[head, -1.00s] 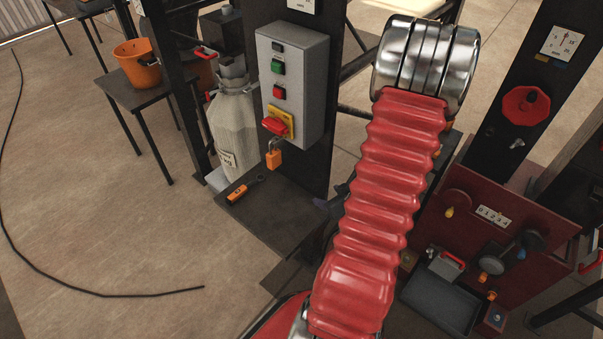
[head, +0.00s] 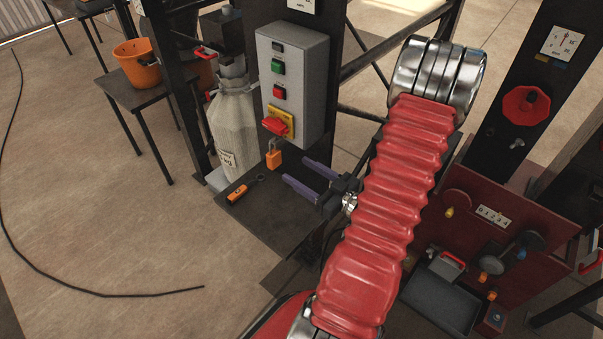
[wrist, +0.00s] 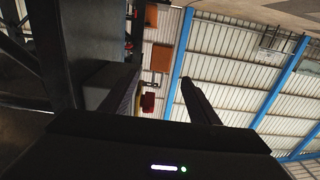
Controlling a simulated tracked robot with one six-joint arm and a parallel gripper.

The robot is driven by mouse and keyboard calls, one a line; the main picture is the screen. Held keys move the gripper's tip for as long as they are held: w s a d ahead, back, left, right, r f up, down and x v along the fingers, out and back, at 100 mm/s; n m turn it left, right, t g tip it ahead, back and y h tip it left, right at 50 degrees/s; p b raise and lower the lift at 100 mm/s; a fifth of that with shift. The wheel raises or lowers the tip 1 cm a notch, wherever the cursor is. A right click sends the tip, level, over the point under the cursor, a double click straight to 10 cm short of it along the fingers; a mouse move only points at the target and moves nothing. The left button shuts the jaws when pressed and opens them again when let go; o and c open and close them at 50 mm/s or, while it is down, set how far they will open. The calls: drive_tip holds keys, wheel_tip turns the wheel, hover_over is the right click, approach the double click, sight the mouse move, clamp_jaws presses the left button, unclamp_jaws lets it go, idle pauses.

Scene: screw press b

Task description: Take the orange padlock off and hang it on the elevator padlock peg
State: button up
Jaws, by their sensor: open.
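The orange padlock (head: 274,158) hangs by its shackle below the red and yellow switch (head: 277,124) on the grey control box (head: 292,85). My gripper (head: 297,171) is open and empty, its two purple fingers pointing left toward the padlock, a short gap to its right. In the wrist view, my gripper (wrist: 162,77) shows both fingers apart. A red piece (wrist: 148,103) shows between them, and an orange patch lies beyond; I cannot tell whether that is the padlock. I cannot pick out the elevator padlock peg for certain; a small metal peg (head: 517,144) sticks out of the right dark column.
An orange-handled item (head: 238,193) lies on the dark plate (head: 262,225) below the box. A red panel (head: 460,220) with knobs and a grey tray (head: 440,300) are at right. The floor at left is mostly clear.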

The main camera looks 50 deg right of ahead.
drive_tip(key=shift+w, duration=0.1)
drive_tip(key=w, duration=1.3)
drive_tip(key=shift+w+a, duration=0.2)
drive_tip(key=shift+w, duration=0.15)
drive_tip(key=shift+c, duration=0.5)
drive_tip(key=c, duration=1.1)
drive_tip(key=o, duration=1.2)
drive_tip(key=shift+s, duration=0.1)
drive_tip(key=s, duration=1.3)
drive_tip(key=shift+s+d, duration=0.2)
drive_tip(key=shift+s, duration=0.15)
drive_tip(key=shift+f, duration=0.1)
